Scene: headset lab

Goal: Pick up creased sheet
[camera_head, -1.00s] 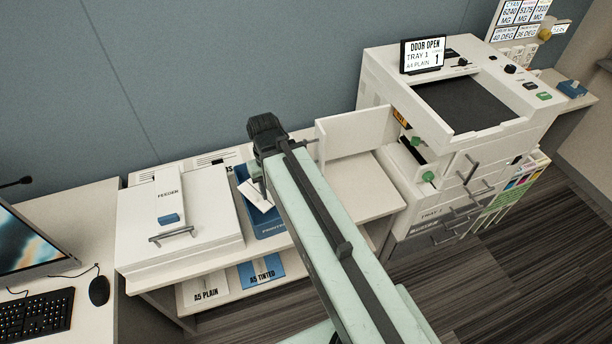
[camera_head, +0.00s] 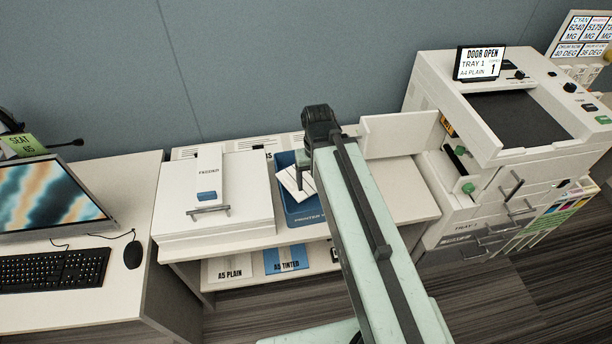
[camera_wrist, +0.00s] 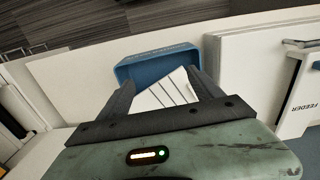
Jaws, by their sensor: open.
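The creased sheet (camera_head: 288,183) is white with dark lines across it. My gripper (camera_wrist: 161,77) is open, one finger on each side of the sheet in the picture. I cannot tell whether the fingers touch it. In the head view my arm hides the tray's right part.
A white feeder unit (camera_head: 245,205) with a handle stands left of the tray. A printer (camera_head: 500,150) reading "DOOR OPEN" stands at right, its door panel (camera_head: 400,135) swung out. A shelf below holds A5 paper packs (camera_head: 285,260). Bare counter (camera_head: 405,190) lies right of my arm.

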